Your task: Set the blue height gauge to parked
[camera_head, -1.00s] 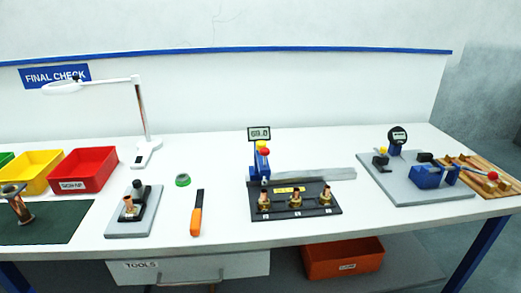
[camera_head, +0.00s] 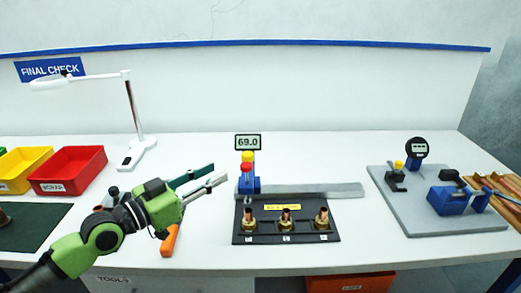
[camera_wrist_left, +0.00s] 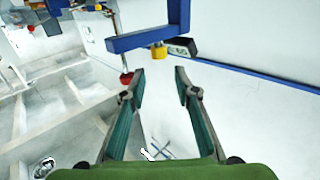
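The blue height gauge (camera_head: 248,186) stands upright at the left end of a grey rail (camera_head: 320,190), behind a black fixture plate (camera_head: 287,236). Its display (camera_head: 248,142) reads 69.0, above a yellow knob (camera_head: 248,156) and a red knob (camera_head: 246,167). My left gripper (camera_head: 219,172) is open and empty, just left of the gauge, its fingers pointing towards it. In the left wrist view, the open fingers (camera_wrist_left: 160,71) show below the gauge's blue arm (camera_wrist_left: 145,40), yellow knob (camera_wrist_left: 158,51) and red knob (camera_wrist_left: 126,78). No contact is clear. My right gripper is out of view.
Several copper-and-brass fittings (camera_head: 285,219) stand on the fixture plate. A grey plate with a dial gauge (camera_head: 416,148) and blue clamp (camera_head: 451,201) is at right. A red bin (camera_head: 68,170) and white lamp (camera_head: 133,110) stand at left.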

